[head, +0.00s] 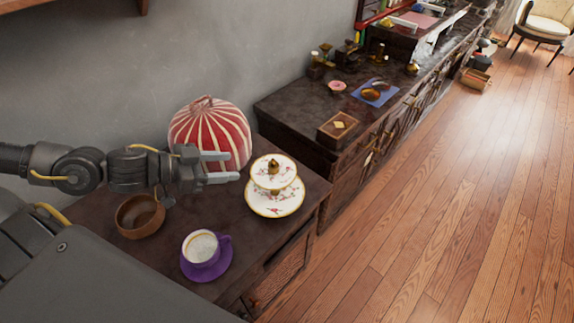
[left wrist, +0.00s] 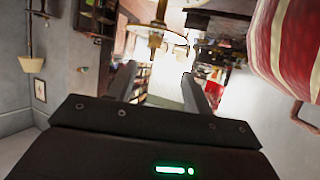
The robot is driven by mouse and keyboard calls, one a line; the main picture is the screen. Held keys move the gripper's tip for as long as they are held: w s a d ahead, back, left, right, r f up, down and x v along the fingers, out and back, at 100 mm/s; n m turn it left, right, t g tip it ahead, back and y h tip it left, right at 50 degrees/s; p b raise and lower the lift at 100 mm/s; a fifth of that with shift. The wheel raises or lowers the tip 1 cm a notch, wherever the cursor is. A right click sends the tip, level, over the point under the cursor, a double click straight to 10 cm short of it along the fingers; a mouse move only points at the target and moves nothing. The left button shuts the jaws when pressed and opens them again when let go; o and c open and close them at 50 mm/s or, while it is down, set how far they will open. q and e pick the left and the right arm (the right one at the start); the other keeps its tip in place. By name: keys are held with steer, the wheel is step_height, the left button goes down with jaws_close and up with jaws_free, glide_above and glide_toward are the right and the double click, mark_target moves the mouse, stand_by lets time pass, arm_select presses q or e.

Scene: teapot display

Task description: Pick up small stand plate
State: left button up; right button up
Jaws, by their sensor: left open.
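A two-tier stand of white floral plates with gold rims is on the dark cabinet. Its small upper plate (head: 263,181) has a gold knob in the middle, and its larger lower plate (head: 275,207) sits beneath. My left gripper (head: 233,167) is open and empty, just left of the upper plate, with its fingers pointing toward it. A visible gap lies between them. In the left wrist view, a gold-rimmed round piece (left wrist: 155,34) shows beyond the open fingers (left wrist: 167,82); it looks like part of the stand. My right gripper is not in view.
A red-and-white striped dome (head: 207,128) stands close behind my left gripper. A brown bowl (head: 140,215) and a white cup (head: 201,247) on a purple saucer (head: 222,268) are nearer on the cabinet (head: 308,190). Wooden floor lies open to the right.

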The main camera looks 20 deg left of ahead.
mark_target(269, 166)
arm_select(q)
steer(key=shift+x, duration=3.1)
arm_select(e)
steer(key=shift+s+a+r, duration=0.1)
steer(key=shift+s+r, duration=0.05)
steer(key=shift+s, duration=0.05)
arm_select(q)
steer(key=x, duration=0.1)
steer(key=p+x, duration=0.1)
steer(key=x, duration=0.1)
steer(key=d+x, duration=0.1)
steer(key=shift+d, duration=0.15)
steer(key=shift+w+d+f, duration=0.15)
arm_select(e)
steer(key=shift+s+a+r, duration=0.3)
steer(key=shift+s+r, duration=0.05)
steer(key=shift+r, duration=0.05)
arm_select(q)
steer(key=shift+c, duration=0.2)
